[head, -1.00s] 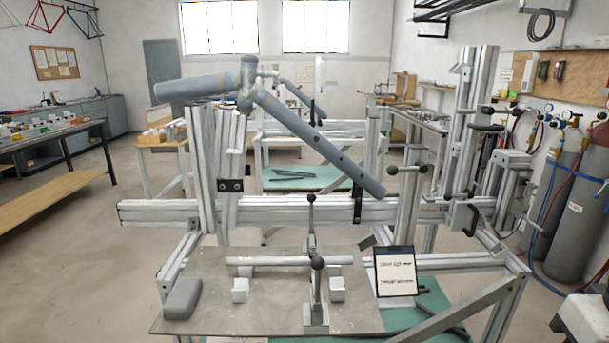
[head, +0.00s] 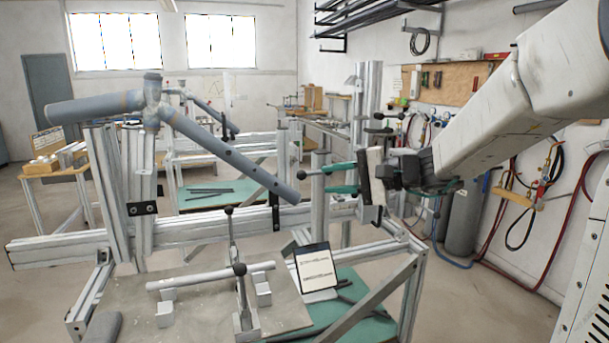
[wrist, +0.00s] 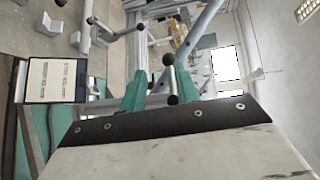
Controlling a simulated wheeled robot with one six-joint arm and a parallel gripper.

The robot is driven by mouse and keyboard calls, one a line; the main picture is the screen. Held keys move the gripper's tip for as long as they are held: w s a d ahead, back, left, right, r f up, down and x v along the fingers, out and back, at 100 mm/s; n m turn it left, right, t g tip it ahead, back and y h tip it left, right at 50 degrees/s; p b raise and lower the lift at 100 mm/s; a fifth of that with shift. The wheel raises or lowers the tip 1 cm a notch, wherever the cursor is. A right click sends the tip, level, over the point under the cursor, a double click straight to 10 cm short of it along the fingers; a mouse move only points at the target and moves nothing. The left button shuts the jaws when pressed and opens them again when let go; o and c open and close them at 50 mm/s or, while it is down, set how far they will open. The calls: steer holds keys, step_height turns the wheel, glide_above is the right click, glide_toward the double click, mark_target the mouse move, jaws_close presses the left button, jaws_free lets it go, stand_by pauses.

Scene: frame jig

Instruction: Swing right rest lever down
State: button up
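Two upright levers with black ball knobs stand by the clamped tube on the plate: a rear one (head: 231,228) and a front one (head: 241,290). A short bar with a black ball end (head: 301,174) sticks out level at the right post. I cannot tell which is the right rest lever. My gripper (head: 334,179) is at that bar, its green fingers apart. In the wrist view, my gripper (wrist: 160,73) shows a gap between its fingertips, with one black ball (wrist: 168,60) beyond and another (wrist: 173,100) between the fingers. Contact cannot be seen.
A grey tube frame (head: 215,147) slants above the aluminium beam (head: 190,229). A sign (head: 314,267) stands in front, and also shows in the wrist view (wrist: 53,80). Gas bottles (head: 461,222) and hoses are at the right wall.

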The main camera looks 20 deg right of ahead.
mark_target(312, 174)
steer(key=shift+m+t, duration=0.4)
steer(key=shift+t, duration=0.1)
steer(key=w+a, duration=0.1)
steer(key=w, duration=0.1)
steer(key=w+a, duration=0.1)
steer(key=w, duration=0.1)
steer(key=w+a, duration=0.1)
steer(key=w, duration=0.2)
steer(key=shift+a+f, duration=0.35)
steer(key=shift+f, duration=0.05)
jaws_close()
